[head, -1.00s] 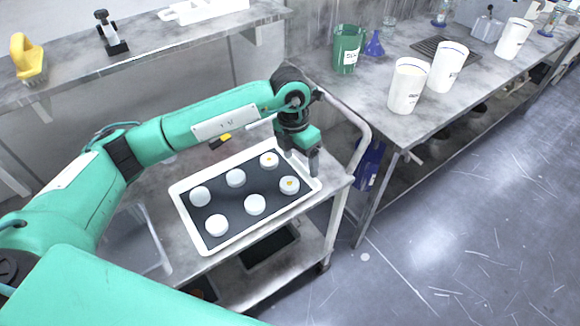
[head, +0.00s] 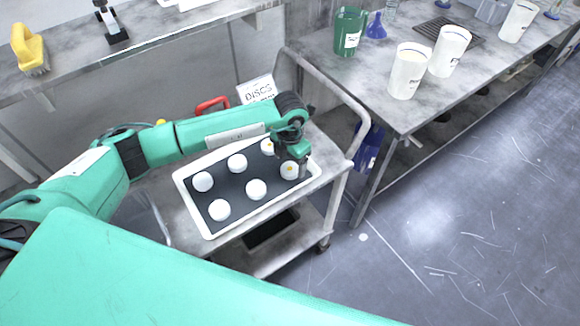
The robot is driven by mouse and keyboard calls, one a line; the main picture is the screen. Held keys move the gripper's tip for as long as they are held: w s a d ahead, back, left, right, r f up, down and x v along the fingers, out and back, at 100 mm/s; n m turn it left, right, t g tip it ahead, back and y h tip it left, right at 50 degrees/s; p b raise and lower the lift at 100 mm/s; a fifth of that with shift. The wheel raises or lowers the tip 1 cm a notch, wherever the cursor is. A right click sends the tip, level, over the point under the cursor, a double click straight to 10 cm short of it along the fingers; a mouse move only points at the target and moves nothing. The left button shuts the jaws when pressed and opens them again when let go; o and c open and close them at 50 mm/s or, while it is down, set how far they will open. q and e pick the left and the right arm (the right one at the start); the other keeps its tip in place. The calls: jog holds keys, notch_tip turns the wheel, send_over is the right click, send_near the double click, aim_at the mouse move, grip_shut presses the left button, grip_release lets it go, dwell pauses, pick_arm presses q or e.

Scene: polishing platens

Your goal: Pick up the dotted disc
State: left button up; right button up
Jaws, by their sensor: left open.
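A white-rimmed tray (head: 207,233) with a dark mat lies on the cart and holds several white discs. The others, such as the front-left disc (head: 219,210), look plain. My left gripper (head: 293,168) points down at the right dotted disc, its fingers low and close around it. It is open; whether the fingers touch the disc is hard to tell. My right gripper is out of view.
A sign reading DISCS (head: 257,90) and a red handle (head: 212,105) are behind the tray. The cart's rail (head: 345,95) rises at right. White beakers (head: 409,72) and a green beaker (head: 349,31) stand on the right bench. A shelf (head: 150,35) runs behind.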

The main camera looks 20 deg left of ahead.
aim_at(290, 171)
pick_arm(q)
jog(key=shift+f, duration=1.2)
jog(key=c, duration=1)
jog(key=shift+c, duration=0.6)
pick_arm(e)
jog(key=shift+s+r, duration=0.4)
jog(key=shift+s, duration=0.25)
pick_arm(q)
jog(key=shift+r, duration=0.1)
